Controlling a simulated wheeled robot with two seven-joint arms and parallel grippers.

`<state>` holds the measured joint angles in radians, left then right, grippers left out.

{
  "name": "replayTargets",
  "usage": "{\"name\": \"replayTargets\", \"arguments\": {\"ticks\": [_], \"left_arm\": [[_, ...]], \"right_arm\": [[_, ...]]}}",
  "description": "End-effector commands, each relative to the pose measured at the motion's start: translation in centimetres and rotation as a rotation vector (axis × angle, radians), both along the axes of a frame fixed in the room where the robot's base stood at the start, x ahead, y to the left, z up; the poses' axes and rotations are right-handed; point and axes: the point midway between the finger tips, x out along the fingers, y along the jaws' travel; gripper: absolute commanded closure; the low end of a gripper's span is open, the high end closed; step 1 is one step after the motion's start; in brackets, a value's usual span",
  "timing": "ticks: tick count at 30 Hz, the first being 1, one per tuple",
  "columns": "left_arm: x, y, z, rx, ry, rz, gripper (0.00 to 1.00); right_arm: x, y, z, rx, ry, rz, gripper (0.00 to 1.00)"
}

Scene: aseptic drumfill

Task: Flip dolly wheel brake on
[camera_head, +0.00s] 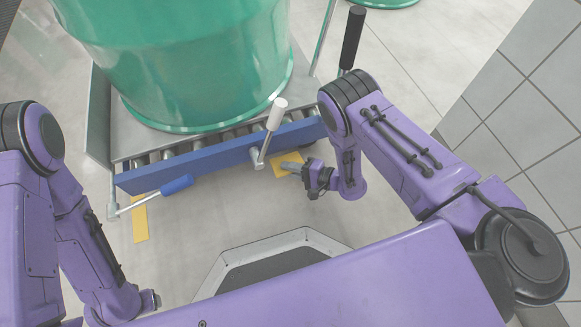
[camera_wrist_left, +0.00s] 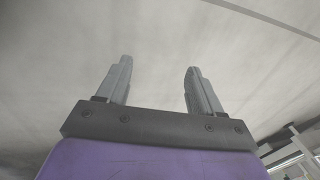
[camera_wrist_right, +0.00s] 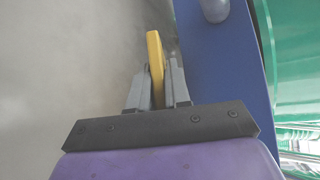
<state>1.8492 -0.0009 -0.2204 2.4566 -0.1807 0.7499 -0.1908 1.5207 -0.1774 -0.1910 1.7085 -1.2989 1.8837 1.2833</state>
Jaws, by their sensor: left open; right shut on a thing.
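The dolly (camera_head: 97,125) carries a large green drum (camera_head: 190,60) on rollers, with a blue rail (camera_head: 215,155) along its near side. My right gripper (camera_wrist_right: 157,66) is shut on a yellow bar (camera_wrist_right: 154,42), which shows between its fingers and past their tips beside the blue rail. In the head view the fingers of this gripper (camera_head: 289,166) are low, just in front of the rail's right end, over yellow (camera_head: 283,158). I cannot tell the brake's position; the wheel is hidden. My left gripper (camera_wrist_left: 157,75) is open and empty above bare floor.
A lever with a white grip (camera_head: 277,113) stands at the rail, and one with a blue grip (camera_head: 176,185) sticks out at left. A black-gripped handle (camera_head: 351,38) rises at the back right. Another yellow strip (camera_head: 140,219) is at left. A tiled wall (camera_head: 520,120) bounds the right.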

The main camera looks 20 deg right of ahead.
Motion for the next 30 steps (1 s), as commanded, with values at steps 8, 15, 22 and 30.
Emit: {"name": "replayTargets", "arguments": {"ticks": [8,15,22,30], "left_arm": [[1.1,0.9,-1.1,0.030,-0.061,-0.013,0.34],[1.8,1.4,-1.4,0.047,-0.097,-0.022,0.34],[1.8,1.4,-1.4,0.045,-0.097,-0.021,0.34],[1.8,1.3,-1.3,0.045,-0.097,-0.021,0.34]], "right_arm": [[-0.6,-0.1,-2.6,0.014,-0.307,-0.005,1.00],[-0.6,-0.1,-3.1,0.013,-0.419,-0.003,1.00],[-0.6,-0.1,-3.1,0.012,-0.418,-0.002,0.79],[-0.6,-0.1,-3.1,0.012,-0.417,-0.003,0.62]]}}
